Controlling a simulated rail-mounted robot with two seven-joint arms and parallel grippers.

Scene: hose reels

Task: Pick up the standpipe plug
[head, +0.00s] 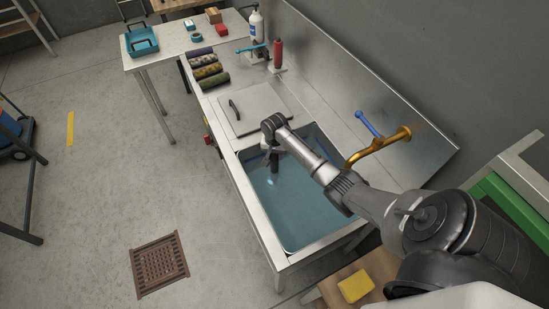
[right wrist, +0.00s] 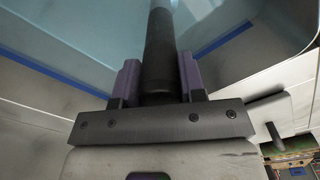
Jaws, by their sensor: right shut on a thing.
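The standpipe plug shows in the right wrist view as a dark upright cylinder (right wrist: 159,45) running out between the fingers. In the head view only a small dark part of it (head: 275,168) shows below the gripper, over the water. My right gripper (right wrist: 159,80) is shut on it, one purple-padded finger on each side. In the head view my right gripper (head: 274,155) is over the far part of the sink basin (head: 262,205), which holds bluish water. The plug's lower end is unclear, and I cannot tell whether it touches the basin floor. My left gripper is out of view.
A brass tap (head: 378,146) with a blue lever stands on the right of the sink. A flat board with a dark handle (head: 252,108) lies beyond the basin. Rolled items (head: 208,70), a white bottle (head: 256,27) and a red bottle (head: 278,54) stand farther back.

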